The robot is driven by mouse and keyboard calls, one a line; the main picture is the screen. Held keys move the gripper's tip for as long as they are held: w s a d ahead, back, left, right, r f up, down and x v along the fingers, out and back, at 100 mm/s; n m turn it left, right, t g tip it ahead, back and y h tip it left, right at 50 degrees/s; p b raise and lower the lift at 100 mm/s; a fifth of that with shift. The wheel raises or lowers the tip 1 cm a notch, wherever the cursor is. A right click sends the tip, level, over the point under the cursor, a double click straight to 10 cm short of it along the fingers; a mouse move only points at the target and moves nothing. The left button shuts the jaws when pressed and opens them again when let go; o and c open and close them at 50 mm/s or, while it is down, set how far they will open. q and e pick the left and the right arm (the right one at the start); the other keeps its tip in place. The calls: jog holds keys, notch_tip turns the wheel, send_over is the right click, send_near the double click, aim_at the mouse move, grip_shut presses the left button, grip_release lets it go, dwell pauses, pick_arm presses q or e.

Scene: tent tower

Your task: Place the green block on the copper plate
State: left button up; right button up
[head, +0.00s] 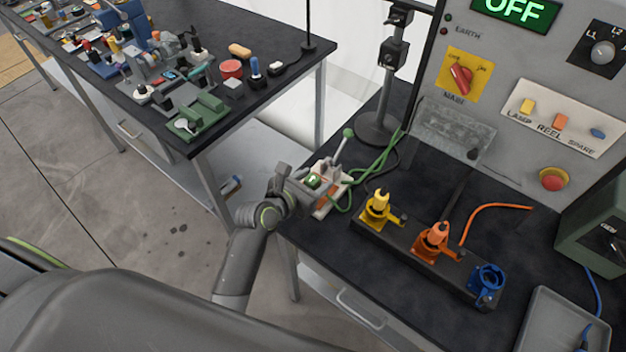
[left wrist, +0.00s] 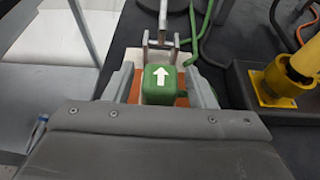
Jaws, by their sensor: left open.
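The green block (head: 313,181) is at the near left corner of the right bench; its white arrow shows in the left wrist view (left wrist: 160,86). My left gripper (head: 301,182) is open, with one finger on each side of the block; in the left wrist view (left wrist: 160,90) slim gaps seem to show beside it. The copper plate (left wrist: 182,101) shows as orange strips around and under the block, on a white base (head: 334,180). The block appears to rest on the plate, but its underside is hidden. My right gripper is not in view.
A lever with a green knob (head: 347,133) and metal clips stand behind the block. Green cables (head: 378,167) run to its right. A dark rail (head: 395,236) with yellow, orange and blue connectors lies farther right. A cluttered bench (head: 185,140) is at left, across a gap.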

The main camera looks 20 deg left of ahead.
pick_arm(q)
jog(key=shift+r, duration=0.15)
jog(key=v, duration=1.2)
dwell(0.3)
